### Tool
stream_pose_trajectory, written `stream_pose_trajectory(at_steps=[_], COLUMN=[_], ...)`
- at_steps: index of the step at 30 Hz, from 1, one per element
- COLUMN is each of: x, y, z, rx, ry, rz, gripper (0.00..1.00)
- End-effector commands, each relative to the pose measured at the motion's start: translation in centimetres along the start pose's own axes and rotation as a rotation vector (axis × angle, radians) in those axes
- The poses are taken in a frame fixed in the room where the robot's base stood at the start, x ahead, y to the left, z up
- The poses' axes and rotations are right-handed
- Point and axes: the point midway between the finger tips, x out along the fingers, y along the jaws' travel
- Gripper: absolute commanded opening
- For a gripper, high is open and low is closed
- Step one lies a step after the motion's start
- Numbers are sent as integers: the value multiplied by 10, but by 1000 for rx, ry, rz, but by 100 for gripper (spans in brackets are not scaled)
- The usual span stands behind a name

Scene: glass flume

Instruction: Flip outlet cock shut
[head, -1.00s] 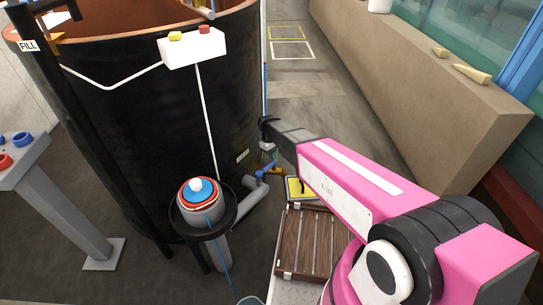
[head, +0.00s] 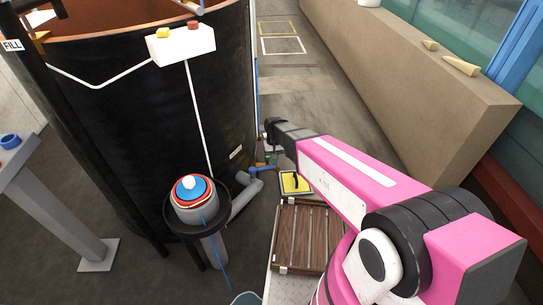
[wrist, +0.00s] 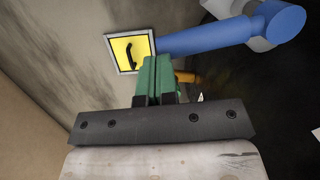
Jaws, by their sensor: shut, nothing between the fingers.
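The outlet shows low on the tank's right side in the head view, as a grey pipe (head: 246,191) with a blue bar (head: 262,169) at its end. In the wrist view the blue bar (wrist: 215,36) runs from a rounded end at the grey pipe toward the yellow panel. A small orange part (wrist: 187,76) shows just right of my gripper, partly hidden. I cannot tell which piece is the cock's lever. My gripper (wrist: 157,62) has its green fingers shut and empty, close to the blue bar in the picture; contact is unclear.
A yellow panel with a black handle (head: 294,183) lies on the floor beside the outlet. A wooden slatted platform (head: 303,235) is nearer me. A beige wall (head: 400,80) bounds the right.

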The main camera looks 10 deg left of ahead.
Motion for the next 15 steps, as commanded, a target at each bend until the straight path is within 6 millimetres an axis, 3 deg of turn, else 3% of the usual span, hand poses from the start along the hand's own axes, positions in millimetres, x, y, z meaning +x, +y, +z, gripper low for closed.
stream_pose_trajectory(at_steps=[15], x=[10], y=[0], z=[55], rx=[468], ry=[0], rz=[-88], gripper=[0])
